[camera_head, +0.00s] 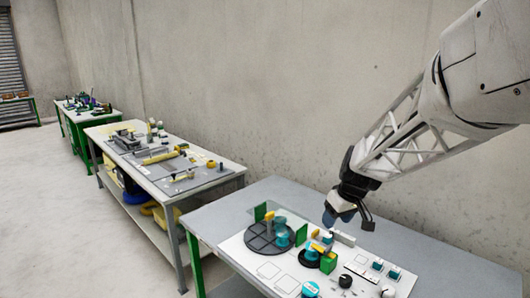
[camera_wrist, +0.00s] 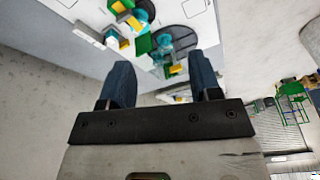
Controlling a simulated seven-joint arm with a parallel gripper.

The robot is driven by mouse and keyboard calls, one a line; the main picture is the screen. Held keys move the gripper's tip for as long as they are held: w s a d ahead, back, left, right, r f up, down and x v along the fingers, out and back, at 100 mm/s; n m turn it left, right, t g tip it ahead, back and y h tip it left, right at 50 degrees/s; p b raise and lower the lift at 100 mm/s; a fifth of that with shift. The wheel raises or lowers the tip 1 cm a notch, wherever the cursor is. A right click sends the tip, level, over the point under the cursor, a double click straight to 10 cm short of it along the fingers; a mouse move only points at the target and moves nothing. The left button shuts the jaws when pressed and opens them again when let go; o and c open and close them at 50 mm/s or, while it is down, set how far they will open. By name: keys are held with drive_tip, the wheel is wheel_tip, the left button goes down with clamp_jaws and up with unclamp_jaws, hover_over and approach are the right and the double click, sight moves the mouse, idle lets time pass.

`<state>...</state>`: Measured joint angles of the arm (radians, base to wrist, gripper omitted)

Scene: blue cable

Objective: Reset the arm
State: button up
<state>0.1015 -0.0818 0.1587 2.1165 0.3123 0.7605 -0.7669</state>
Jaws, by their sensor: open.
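My gripper (camera_head: 338,214) hangs at the end of my white lattice arm, above the near table (camera_head: 215,216), by the back part of its white board (camera_head: 262,275). In the wrist view its two dark blue fingers (camera_wrist: 161,80) stand wide apart, with nothing between them. The gripper is open and empty. In the head view the fingertips overlap the board's back edge, and I cannot tell their exact height above it.
The board carries a dark round plate (camera_head: 262,240), green blocks (camera_head: 328,264), teal cylinders, yellow pieces and dark knobs (camera_head: 345,281). A second table (camera_head: 130,165) with grey and yellow parts stands farther left. A concrete wall (camera_head: 250,80) runs behind the tables.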

drive_tip(key=s+a+r+m+h, duration=0.1)
drive_tip(key=s+r+m, duration=0.1)
drive_tip(key=s, duration=1.4)
drive_tip(key=s+a+r+m+h, duration=0.1)
drive_tip(key=s+r+m, duration=0.1)
drive_tip(key=s, duration=1.4)
drive_tip(key=shift+s+m, duration=0.25)
drive_tip(key=shift+m, duration=0.45)
